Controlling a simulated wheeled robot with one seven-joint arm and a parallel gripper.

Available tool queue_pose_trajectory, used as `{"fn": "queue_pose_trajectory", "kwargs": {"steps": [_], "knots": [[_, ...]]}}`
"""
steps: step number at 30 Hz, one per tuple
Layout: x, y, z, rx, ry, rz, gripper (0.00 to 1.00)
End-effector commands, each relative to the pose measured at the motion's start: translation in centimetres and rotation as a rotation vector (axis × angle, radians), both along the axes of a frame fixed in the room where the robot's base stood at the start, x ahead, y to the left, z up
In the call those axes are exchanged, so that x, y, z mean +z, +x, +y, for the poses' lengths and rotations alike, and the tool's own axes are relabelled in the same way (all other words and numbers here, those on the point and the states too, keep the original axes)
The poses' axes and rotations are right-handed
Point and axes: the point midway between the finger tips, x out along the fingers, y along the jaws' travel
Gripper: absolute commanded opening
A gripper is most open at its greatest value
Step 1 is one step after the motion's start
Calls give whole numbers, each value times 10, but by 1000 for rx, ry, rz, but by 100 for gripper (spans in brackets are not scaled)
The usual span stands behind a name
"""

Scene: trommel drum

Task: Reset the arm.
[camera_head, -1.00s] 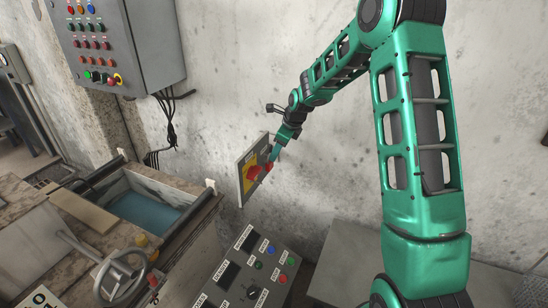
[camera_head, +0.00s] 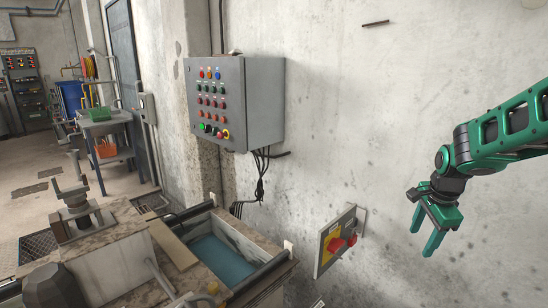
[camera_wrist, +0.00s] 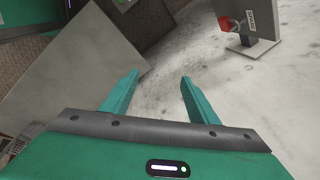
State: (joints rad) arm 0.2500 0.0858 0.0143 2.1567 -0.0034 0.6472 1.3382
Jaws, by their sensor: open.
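My gripper (camera_head: 427,232) is at the right of the head view, in front of the pale concrete wall. Its two teal fingers point down, spread apart with nothing between them. In the wrist view my gripper (camera_wrist: 152,98) also shows open and empty. The yellow switch panel with a red knob (camera_head: 336,243) is on the wall, left of my gripper and apart from it. My green arm reaches in from the right edge.
A grey control box (camera_head: 235,100) with several coloured buttons hangs on the wall at centre left. A basin with blue water (camera_head: 222,258) sits below it. A shelf cart (camera_head: 105,120) stands far left. The wall around my gripper is bare.

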Motion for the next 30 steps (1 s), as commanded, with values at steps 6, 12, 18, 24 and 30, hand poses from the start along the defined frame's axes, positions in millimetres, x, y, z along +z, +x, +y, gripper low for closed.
{"fn": "queue_pose_trajectory", "kwargs": {"steps": [6, 12, 18, 24, 30], "knots": [[24, -87, -15, 256, -81, 87, 54], [34, -166, -19, 499, -107, 163, 54], [34, -242, -14, 745, -95, 216, 54], [29, -294, -5, 936, -68, 237, 54], [26, -312, -1, 1011, -55, 240, 54]]}}
